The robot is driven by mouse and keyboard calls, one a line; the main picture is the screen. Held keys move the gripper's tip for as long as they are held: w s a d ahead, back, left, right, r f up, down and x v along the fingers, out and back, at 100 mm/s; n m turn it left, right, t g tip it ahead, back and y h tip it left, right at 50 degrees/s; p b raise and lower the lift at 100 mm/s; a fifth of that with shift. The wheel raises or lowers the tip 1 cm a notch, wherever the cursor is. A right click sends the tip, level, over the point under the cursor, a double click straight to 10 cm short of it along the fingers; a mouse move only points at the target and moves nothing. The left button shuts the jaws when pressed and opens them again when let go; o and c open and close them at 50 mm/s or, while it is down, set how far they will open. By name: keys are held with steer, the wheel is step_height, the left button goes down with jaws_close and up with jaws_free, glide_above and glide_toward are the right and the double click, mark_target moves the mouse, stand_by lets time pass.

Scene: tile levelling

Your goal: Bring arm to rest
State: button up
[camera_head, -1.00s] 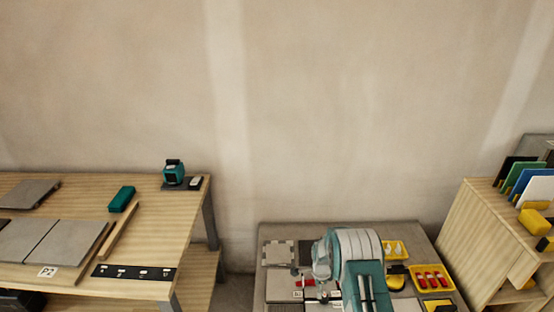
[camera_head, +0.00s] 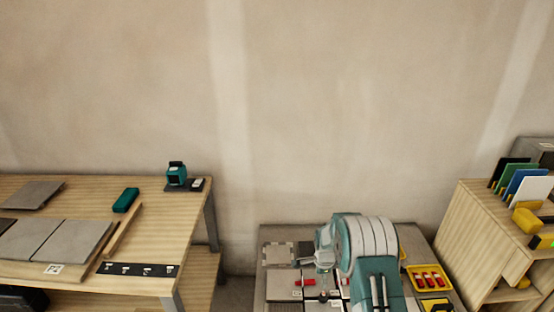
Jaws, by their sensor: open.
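My arm, teal and white, is folded up over the grey work table (camera_head: 272,230) at the bottom of the picture. Its wrist hangs at the left of the arm. My gripper (camera_head: 323,287) is small below the wrist, pointing down over the table's middle; its fingers are hard to make out, and it appears empty. A red piece (camera_head: 305,282) lies just left of it. The arm hides the middle right of the table.
A wooden bench (camera_head: 170,225) at left carries grey tiles (camera_head: 76,242), a teal block (camera_head: 126,200) and a teal device (camera_head: 176,174). A yellow tray (camera_head: 428,268) with red items is right of my arm. A wooden rack (camera_head: 460,230) stands at right. A bare wall is behind.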

steer(key=s+r+n+t, duration=0.1)
steer(key=s+r+n, duration=0.25)
steer(key=r, duration=0.65)
steer(key=s+r+n+t, duration=0.15)
steer(key=s+r, duration=0.25)
steer(key=r, duration=0.7)
steer(key=s+r+n, duration=0.3)
steer(key=s+r, duration=0.1)
steer(key=r, duration=0.6)
steer(key=s+r+n+t, duration=0.1)
steer(key=s+r+n, duration=0.3)
steer(key=s, duration=0.9)
steer(key=s+r+n+t, duration=0.1)
steer(key=s+r+n, duration=0.3)
steer(key=s, duration=0.8)
steer(key=shift+s+d+r, duration=0.15)
steer(key=shift+s+r, duration=0.2)
steer(key=shift+r, duration=0.05)
steer(key=shift+t, duration=0.25)
